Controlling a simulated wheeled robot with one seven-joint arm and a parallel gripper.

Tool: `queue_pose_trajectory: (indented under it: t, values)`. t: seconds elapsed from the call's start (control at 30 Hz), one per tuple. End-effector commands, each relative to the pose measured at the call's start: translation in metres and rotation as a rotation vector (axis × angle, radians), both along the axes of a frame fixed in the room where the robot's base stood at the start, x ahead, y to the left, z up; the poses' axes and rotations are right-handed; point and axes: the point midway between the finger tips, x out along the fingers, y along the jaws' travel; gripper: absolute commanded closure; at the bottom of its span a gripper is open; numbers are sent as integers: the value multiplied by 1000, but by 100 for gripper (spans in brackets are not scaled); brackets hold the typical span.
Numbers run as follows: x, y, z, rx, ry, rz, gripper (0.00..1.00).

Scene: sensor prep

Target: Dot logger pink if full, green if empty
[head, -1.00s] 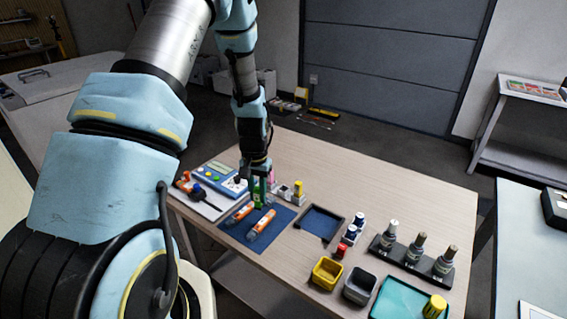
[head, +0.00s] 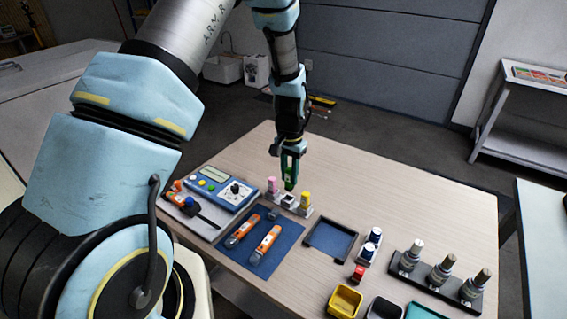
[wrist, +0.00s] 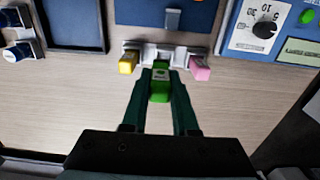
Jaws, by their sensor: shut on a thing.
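My gripper (head: 290,180) is shut on a green dotter, which also shows between the fingers in the wrist view (wrist: 160,85). It holds the dotter at the middle of a small pale rack (wrist: 145,49); I cannot tell whether the dotter is seated in it. A pink dotter (head: 272,184) and a yellow dotter (head: 305,199) stand at the rack's ends. Two orange-and-white loggers (head: 242,231) (head: 265,243) lie side by side on the blue mat (head: 290,234). Any dots on them are too small to tell. A blue tester with a dial (head: 222,186) stands left of the rack.
A white board (head: 205,228) with an orange tool is at the left. Right of the mat are a dark tray (head: 330,239), blue-capped bottles (head: 374,238), a yellow bin (head: 345,301) and a black rack of bottles (head: 440,280). The table behind the rack is clear.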

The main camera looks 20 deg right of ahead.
Motion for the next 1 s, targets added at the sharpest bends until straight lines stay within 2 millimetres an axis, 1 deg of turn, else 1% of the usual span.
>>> queue_pose_trajectory:
  t: [0.27, 0.73, 0.87, 1.0]
  values:
    - [-1, -1, -4, 0, 0, -2, 100]
    - [0, -1, -37, 0, 0, -1, 100]
    - [0, -1, -42, 0, 0, -1, 100]
    - [0, -1, -42, 0, 0, -1, 100]
